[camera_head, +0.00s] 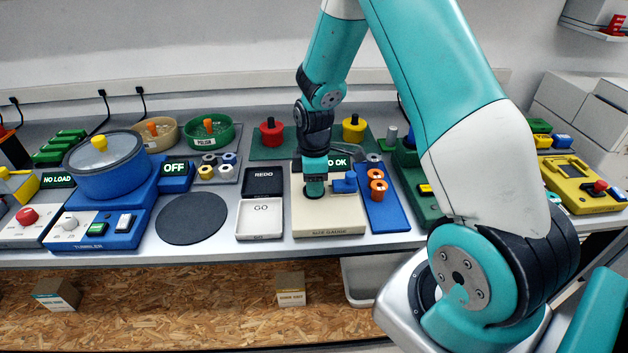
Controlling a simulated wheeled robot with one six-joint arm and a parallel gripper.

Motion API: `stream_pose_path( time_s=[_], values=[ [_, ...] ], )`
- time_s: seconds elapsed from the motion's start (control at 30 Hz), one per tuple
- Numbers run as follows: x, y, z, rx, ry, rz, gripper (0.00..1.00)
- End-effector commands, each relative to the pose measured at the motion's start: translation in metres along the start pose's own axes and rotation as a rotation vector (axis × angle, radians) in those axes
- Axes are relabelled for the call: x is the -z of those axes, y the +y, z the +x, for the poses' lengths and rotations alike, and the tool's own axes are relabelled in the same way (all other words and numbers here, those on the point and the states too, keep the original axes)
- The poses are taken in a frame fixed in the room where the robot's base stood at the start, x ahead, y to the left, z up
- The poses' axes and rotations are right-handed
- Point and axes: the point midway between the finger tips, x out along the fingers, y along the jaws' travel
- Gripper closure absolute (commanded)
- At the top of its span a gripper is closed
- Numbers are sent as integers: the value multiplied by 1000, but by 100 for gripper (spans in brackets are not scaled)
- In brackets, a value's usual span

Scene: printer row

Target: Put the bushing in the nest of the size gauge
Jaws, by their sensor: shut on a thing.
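The size gauge (328,223) is a cream block at the front of the bench, labelled on its front edge, with a blue part (345,184) on its right side. A display behind it, partly hidden by my arm, ends in "OK". My gripper (314,192) points down over the left part of the gauge, very low at its top face. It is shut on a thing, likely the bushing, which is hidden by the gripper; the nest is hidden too. Orange bushings (377,186) stand on a blue tray (390,216) right of the gauge.
Left of the gauge are a white GO tray (260,219), a black REDO tray (264,182) and a dark round mat (192,218). A blue tumbler (108,170) stands farther left. Green and yellow machines (580,186) are at right. My upper arm crosses the right side.

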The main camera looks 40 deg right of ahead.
Motion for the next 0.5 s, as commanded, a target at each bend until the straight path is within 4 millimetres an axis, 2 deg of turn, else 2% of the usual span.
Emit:
stream_pose_path(
  time_s=[0.13,0.17,0.27,0.5],
  values=[
    [0,0,2,0,0,0,80],
    [0,0,2,0,0,0,55],
    [0,0,2,0,0,0,32],
    [0,0,1,0,0,0,32]
  ],
)
